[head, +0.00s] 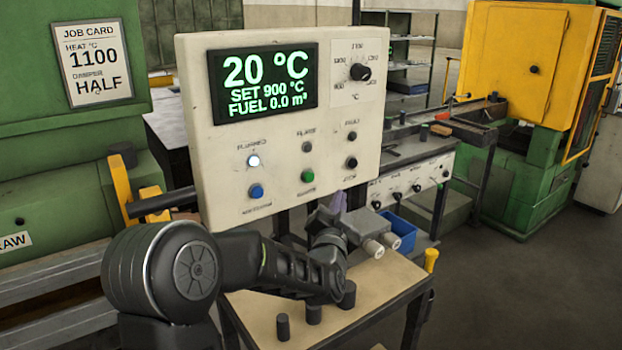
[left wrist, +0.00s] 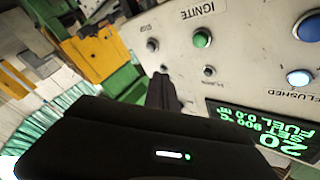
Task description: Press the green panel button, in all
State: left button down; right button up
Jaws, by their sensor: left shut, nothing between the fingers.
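The green button (head: 308,175) sits low in the middle of the cream control panel (head: 210,165), under a dark lamp. It also shows in the left wrist view (left wrist: 202,38), where the panel appears upside down with the label "IGNITE" by the button. My left gripper (head: 326,212) is below and slightly right of the green button in the head view. In the left wrist view its dark fingers (left wrist: 163,92) are together and empty, apart from the green button in the picture. Whether they touch the panel is unclear. My right gripper is not in view.
A blue button (head: 257,190) and lit white lamp (head: 253,161) are left of the green button; a black button (head: 352,163) is right. The display (head: 263,83) reads 20 °C, SET 900. A table (head: 260,302) with dark cylinders stands below. A job card (head: 95,62) reads 1100, HALF.

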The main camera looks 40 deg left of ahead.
aim_at(309, 177)
pick_arm(q)
jog(key=shift+a, duration=0.1)
jog(key=w+a, duration=0.2)
jog(key=a, duration=0.6)
jog(key=shift+w, duration=0.25)
jog(key=shift+a, duration=0.1)
dwell(1.8)
jog(key=shift+w+a+b, duration=0.15)
jog(key=shift+a+b, duration=0.2)
jog(key=shift+b, duration=0.25)
